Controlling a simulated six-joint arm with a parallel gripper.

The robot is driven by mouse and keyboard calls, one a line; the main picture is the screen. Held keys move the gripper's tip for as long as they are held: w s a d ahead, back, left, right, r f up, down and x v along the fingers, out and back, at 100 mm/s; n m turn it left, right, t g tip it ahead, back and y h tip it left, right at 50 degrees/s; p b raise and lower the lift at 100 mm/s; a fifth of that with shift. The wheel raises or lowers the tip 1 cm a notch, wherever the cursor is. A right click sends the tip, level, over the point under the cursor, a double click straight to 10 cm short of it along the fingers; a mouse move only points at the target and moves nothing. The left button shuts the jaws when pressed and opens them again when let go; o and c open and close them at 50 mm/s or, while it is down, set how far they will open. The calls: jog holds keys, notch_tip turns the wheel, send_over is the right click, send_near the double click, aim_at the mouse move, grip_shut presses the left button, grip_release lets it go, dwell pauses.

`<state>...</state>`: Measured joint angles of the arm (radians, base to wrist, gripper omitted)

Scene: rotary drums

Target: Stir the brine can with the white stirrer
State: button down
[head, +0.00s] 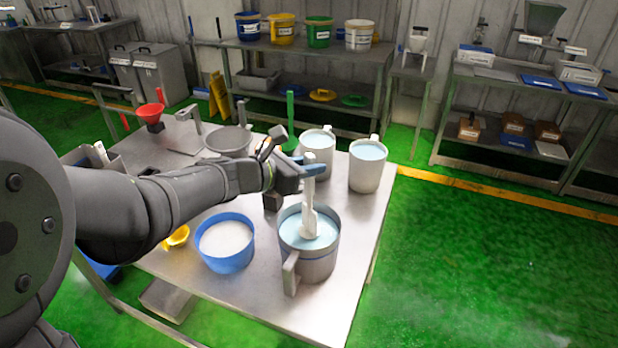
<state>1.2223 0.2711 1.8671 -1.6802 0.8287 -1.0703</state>
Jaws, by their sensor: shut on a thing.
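My gripper (312,170) is shut on the upper shaft of the white stirrer (308,208). The stirrer stands close to upright, with its paddle end down inside a grey metal can (308,262) with a side handle. The can holds pale blue liquid (293,226), and the stirrer's lower tip is at or under the liquid's surface; I cannot tell how deep. I see no readable label on this can, which stands near the front right of the steel table (290,325).
A blue tub (225,262) of white contents stands left of the can. Two white jugs (367,172) (317,142) stand behind it. A grey bowl (228,141), a green-handled tool (290,118) and a red funnel (150,111) are farther back. The table's right edge is close.

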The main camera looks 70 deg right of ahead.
jog(key=shift+r, duration=3.5)
jog(key=shift+w, duration=0.1)
